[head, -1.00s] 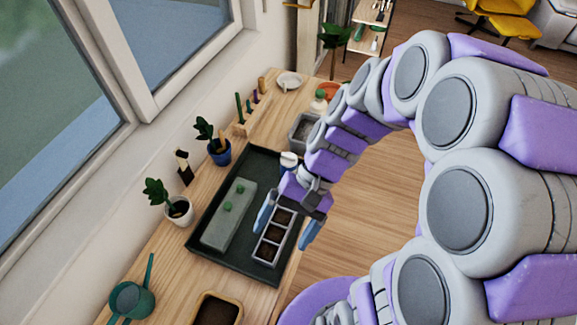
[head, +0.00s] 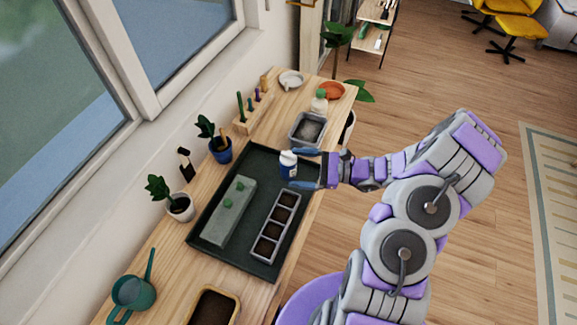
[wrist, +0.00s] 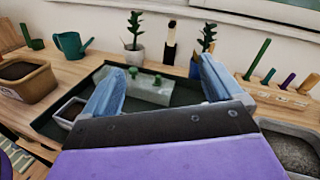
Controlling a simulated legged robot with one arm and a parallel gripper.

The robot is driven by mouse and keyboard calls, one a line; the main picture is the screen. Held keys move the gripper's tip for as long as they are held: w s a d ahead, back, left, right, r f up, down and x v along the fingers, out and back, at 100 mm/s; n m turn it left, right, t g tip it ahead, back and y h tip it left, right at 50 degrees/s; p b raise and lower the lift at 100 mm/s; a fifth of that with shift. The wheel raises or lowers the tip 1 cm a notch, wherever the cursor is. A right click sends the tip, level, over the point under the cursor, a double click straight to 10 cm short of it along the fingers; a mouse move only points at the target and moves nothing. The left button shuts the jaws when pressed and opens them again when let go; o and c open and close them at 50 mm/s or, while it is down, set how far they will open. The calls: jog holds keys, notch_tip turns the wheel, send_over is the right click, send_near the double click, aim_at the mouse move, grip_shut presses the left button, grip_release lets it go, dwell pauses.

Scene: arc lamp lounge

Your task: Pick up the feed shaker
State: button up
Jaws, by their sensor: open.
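The tray holds a grey-green block (head: 229,212) and a seedling strip (head: 276,228). A grey bin (head: 307,130) and a green-capped white bottle (head: 319,102) stand beyond my gripper. Potted plants, a tool rack (head: 252,112) and a green watering can (head: 133,293) line the table.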

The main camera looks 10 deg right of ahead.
jog(key=w+d+f+m+t+h, duration=0.1)
jog(key=d+f+m+t+h, duration=0.3)
jog(key=d+f+m+t, duration=0.5)
jog(key=g+b, duration=0.2)
send_near(284, 158)
jog(key=shift+n, duration=0.4)
jog(key=w+a, duration=0.1)
jog(key=w+a+f, duration=0.1)
jog(key=w, duration=0.1)
jog(key=w+a, duration=0.1)
jog(key=w, duration=0.1)
jog(key=shift+f, duration=0.15)
jog(key=shift+b+x, duration=0.65)
jog(key=shift+x, duration=2)
jog(key=shift+s+a+f, duration=0.1)
jog(key=shift+f, duration=0.05)
jog(key=c, duration=1.2)
